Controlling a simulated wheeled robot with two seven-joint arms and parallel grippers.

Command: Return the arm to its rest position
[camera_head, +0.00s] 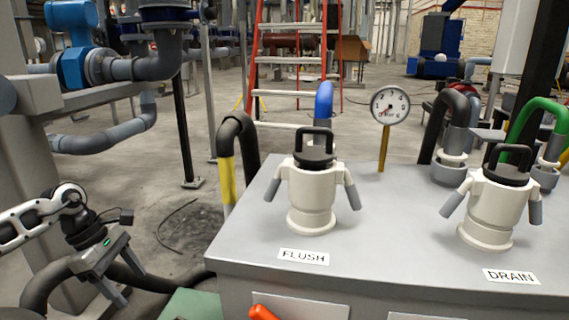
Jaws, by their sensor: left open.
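My left arm comes in from the left edge. My left gripper (122,290) is open and empty, with its fingers pointing down and to the right. It is left of the grey cabinet (385,215) and apart from it. On the cabinet top stand two cream valve bodies with black handles: the flush valve (311,195) behind a "FLUSH" label (303,257), and the drain valve (487,210) behind a "DRAIN" label (511,276). My right gripper does not show.
A round gauge (390,105) stands on the cabinet. A black and yellow pipe (228,175) rises at its left side. An orange handle (262,313) shows at the front. Grey pipework (110,138) is at the left. A red ladder (293,75) stands behind.

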